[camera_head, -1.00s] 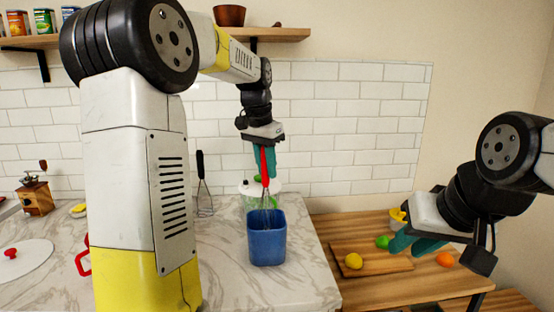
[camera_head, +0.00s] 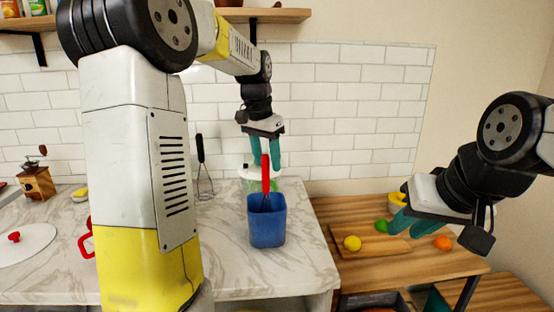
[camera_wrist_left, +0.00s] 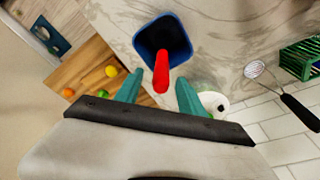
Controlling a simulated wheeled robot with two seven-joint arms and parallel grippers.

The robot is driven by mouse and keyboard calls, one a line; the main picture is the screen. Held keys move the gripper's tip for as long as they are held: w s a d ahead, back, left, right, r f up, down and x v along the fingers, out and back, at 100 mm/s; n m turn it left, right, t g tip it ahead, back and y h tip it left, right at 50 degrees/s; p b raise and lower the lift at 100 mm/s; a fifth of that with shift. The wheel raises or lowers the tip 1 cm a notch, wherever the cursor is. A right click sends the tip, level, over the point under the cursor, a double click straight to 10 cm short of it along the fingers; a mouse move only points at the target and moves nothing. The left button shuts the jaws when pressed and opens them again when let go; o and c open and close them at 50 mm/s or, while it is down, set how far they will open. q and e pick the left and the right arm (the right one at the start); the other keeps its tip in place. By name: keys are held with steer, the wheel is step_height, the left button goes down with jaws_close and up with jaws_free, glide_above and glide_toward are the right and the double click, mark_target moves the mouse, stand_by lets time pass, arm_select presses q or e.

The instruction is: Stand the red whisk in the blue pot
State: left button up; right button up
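The blue pot (camera_head: 267,228) stands upright on the marble counter. The red whisk (camera_head: 265,172) stands in it, handle up, with its wire end inside the pot. In the left wrist view the red handle (camera_wrist_left: 161,72) rises out of the blue pot (camera_wrist_left: 163,35). My left gripper (camera_head: 266,163) is open, with its teal fingers on either side of the whisk's handle top and apart from it. The left wrist view also shows the open fingers (camera_wrist_left: 158,90). My right gripper (camera_head: 398,224) hangs over the wooden table on the right; its finger gap is hard to judge.
A black-handled whisk (camera_head: 202,165) leans on the tiled wall behind. A jar with a green-and-white look (camera_head: 250,172) stands behind the pot. A cutting board (camera_head: 372,243) with a lemon (camera_head: 352,243) lies on the right table.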

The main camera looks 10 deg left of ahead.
arm_select(q)
steer(key=shift+r, duration=0.1)
steer(key=r, duration=0.4)
steer(key=s+r, duration=0.1)
steer(key=r, duration=0.2)
steer(key=shift+a, duration=0.3)
steer(key=shift+s+r, duration=0.1)
steer(key=shift+r, duration=0.15)
